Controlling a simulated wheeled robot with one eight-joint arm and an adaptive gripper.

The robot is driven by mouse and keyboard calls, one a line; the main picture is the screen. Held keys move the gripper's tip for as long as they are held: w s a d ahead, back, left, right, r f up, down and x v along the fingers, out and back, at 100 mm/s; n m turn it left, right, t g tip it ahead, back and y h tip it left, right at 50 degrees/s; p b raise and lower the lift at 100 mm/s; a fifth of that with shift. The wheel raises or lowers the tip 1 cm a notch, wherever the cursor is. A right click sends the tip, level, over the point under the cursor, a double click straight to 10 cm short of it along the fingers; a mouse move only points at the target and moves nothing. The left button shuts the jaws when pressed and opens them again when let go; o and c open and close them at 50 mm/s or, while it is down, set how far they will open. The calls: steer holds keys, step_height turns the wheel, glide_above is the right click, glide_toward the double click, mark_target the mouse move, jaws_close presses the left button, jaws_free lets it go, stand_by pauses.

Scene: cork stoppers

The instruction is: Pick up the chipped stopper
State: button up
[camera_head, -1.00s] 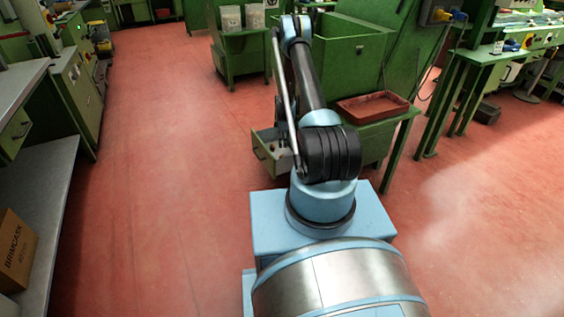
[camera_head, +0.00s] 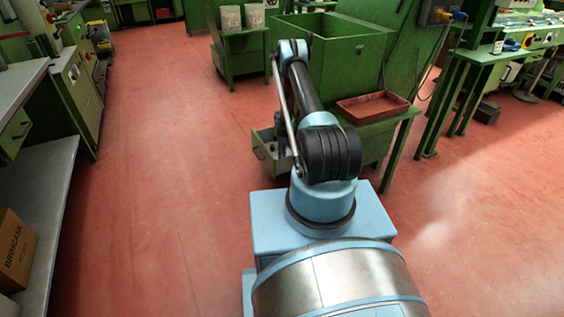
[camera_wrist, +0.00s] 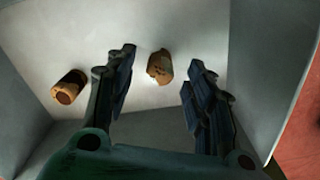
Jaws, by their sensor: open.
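Two cork stoppers lie in a pale grey, open-topped compartment (camera_wrist: 215,40) in the wrist view. One cork stopper (camera_wrist: 159,66) lies ahead, between the lines of my fingers; its edge looks uneven, like a chip. The other, brown stopper (camera_wrist: 69,86) lies to the left, outside my left finger, with a dark end face showing. My gripper (camera_wrist: 161,82) is open and empty, its fingers on either side of the middle stopper in the picture. I cannot tell how far above it they are. In the head view my arm hides the gripper.
In the head view, an open drawer (camera_head: 262,151) juts from a green bench beside my arm. A red tray (camera_head: 372,107) rests on the bench, before a large green bin (camera_head: 345,62). The compartment walls stand close around my fingers. Red floor (camera_head: 165,190) is clear on the left.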

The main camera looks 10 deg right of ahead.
steer(key=shift+f, duration=0.75)
steer(key=c, duration=0.8)
steer(key=shift+d, duration=0.1)
steer(key=shift+c, duration=0.2)
steer(key=shift+r, duration=0.1)
